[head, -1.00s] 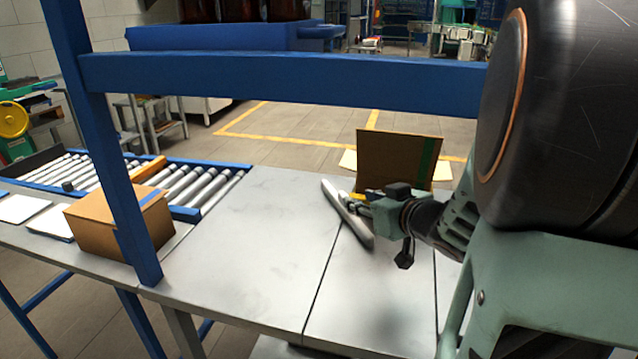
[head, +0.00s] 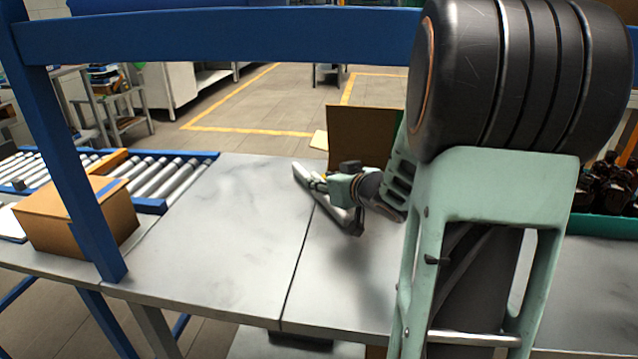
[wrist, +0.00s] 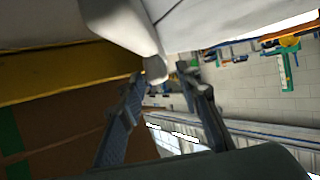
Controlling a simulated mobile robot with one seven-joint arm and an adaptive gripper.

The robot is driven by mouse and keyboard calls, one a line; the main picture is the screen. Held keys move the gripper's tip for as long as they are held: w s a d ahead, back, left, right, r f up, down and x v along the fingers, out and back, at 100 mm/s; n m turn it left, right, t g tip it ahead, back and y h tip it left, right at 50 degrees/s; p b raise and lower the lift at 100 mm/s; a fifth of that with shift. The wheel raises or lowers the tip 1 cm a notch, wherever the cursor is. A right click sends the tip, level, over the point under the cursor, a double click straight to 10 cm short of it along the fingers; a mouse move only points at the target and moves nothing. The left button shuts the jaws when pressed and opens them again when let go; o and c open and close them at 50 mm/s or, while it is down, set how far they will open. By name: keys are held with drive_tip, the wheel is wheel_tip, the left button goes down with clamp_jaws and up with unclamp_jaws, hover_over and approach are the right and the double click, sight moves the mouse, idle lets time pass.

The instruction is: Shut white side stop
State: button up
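A pale grey-white bar, which looks like the white side stop (head: 336,216), slants in front of my gripper over the table in the head view. My gripper (head: 318,183) points left at the bar, with its fingers close to it. In the wrist view, a white piece with a rounded end (wrist: 155,68) reaches down between or just beyond the fingertips of my gripper (wrist: 165,76). The fingers stand apart with a visible gap. I cannot tell whether they touch the white piece. My arm hides the right part of the table.
An open cardboard box (head: 350,130) with green tape stands behind my gripper. A closed carton (head: 75,215) and a roller conveyor (head: 165,180) with an orange bar are at left. A blue frame (head: 220,35) crosses in front. The grey table (head: 220,250) is clear in the middle.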

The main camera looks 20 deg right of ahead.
drive_tip(key=shift+w, duration=0.1)
clamp_jaws()
